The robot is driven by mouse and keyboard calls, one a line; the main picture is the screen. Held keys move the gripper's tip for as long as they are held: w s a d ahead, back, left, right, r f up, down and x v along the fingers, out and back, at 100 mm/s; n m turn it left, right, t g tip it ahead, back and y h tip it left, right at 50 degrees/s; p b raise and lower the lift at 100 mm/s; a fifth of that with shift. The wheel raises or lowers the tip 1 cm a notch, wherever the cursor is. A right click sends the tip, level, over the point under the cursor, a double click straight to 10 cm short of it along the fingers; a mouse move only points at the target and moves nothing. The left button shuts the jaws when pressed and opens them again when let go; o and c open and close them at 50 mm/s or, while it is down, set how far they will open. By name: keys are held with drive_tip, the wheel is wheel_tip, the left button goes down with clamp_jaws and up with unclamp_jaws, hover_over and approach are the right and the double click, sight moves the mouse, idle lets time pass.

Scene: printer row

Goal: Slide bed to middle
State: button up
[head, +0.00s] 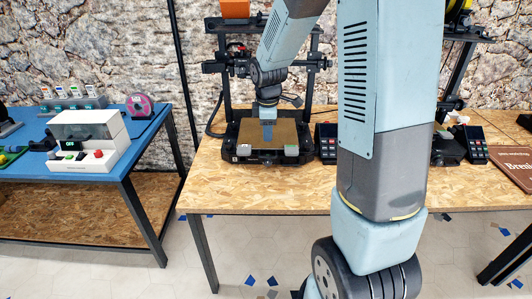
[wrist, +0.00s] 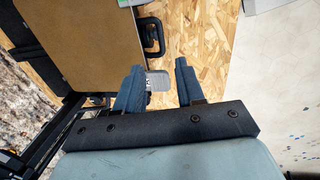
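The printer (head: 230,130) stands on the wooden table in the head view. Its tan bed (head: 287,132) lies flat, low in the frame, and fills the upper left of the wrist view (wrist: 98,40). A black loop handle (wrist: 158,37) sits at the bed's edge. My gripper (head: 268,122) hangs over the bed in the head view. In the wrist view its two blue fingers (wrist: 158,66) are apart, with no object clamped between them. A grey block (wrist: 158,81) shows in the gap between the fingers; whether either finger touches it I cannot tell.
The wooden table (head: 210,180) has bare room left of the printer. A control pad (head: 327,143) stands close on the printer's right. A second printer (head: 448,145) is farther right, partly behind my arm. A blue table (head: 60,178) with a white machine (head: 90,140) is at the left.

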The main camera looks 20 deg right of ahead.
sight(267, 157)
drive_tip(key=f, duration=0.3)
drive_tip(key=w+f, duration=0.1)
drive_tip(key=f, duration=0.6)
drive_tip(key=shift+w+d+f, duration=0.2)
drive_tip(key=shift+w+d, duration=0.1)
drive_tip(key=shift+w, duration=0.1)
drive_tip(key=shift+c, duration=0.5)
clamp_jaws()
